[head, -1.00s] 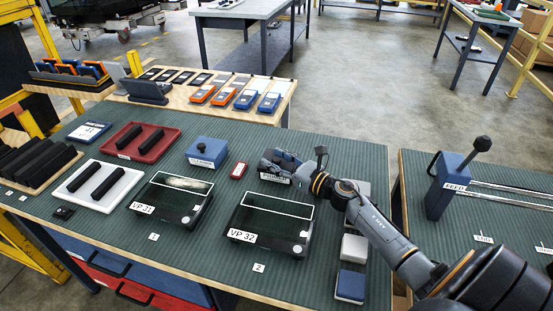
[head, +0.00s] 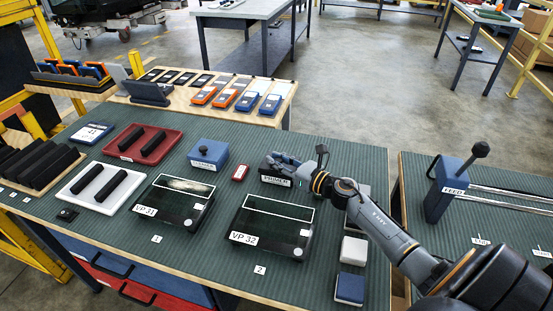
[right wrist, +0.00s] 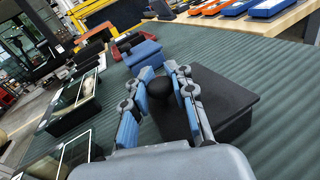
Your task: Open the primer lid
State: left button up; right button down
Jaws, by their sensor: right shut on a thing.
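The black primer box (head: 276,180), with a white PRIMER label on its front, stands on the green ribbed mat near the middle of the table. Its flat black lid (right wrist: 232,98) shows in the right wrist view, with a round black knob (right wrist: 161,87) on top. My right gripper (head: 279,163) is over the box from the right. In the right wrist view its blue-padded fingers (right wrist: 158,74) stand either side of the knob and are shut on it. I see no gap under the lid; the fingers hide part of it. My left gripper is not in view.
A blue box with a black knob (head: 208,155) and a small red block (head: 240,172) stand left of the primer. The glass-topped units VP 31 (head: 172,203) and VP 32 (head: 270,228) are in front. White and blue blocks (head: 350,287) lie below my right arm.

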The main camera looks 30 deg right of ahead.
jog(key=r+m+p, duration=0.1)
jog(key=p, duration=0.1)
jog(key=w+d+r+m+g+p, duration=0.1)
jog(key=p, duration=0.1)
jog(key=d+r+m+g+p, duration=0.1)
jog(key=m+p, duration=0.1)
jog(key=p, duration=0.1)
jog(key=shift+w+r, duration=0.15)
jog(key=shift+w, duration=0.05)
jog(key=shift+w+d+r+m+g+y+p, duration=0.3)
jog(key=shift+w+d+m+g+p, duration=0.3)
jog(key=shift+m+p, duration=0.4)
jog(key=shift+w+d+r+m+g, duration=0.1)
jog(key=shift+w+d+m+g, duration=0.2)
jog(key=shift+d+m, duration=0.3)
jog(key=shift+w+d+m+y, duration=0.15)
jog(key=shift+w+m+y, duration=0.15)
jog(key=shift+m, duration=0.2)
jog(key=shift+w+d+f+m+g+y+b, duration=0.2)
jog(key=shift+w+d+m+g+y+b, duration=0.55)
jog(key=shift+b, duration=1.55)
jog(key=shift+w+d+f+m+g+y+b, duration=0.35)
jog(key=shift+d+m+b, duration=0.65)
jog(key=shift+b, duration=1.35)
jog(key=shift+w+d+f+m+g+y+b, duration=0.1)
jog(key=shift+w+d+m+g+y+b, duration=0.45)
jog(key=shift+m+b, duration=1.25)
jog(key=shift+w+r+n+b, duration=0.1)
jog(key=shift+n+b, duration=0.35)
jog(key=shift+n, duration=0.1)
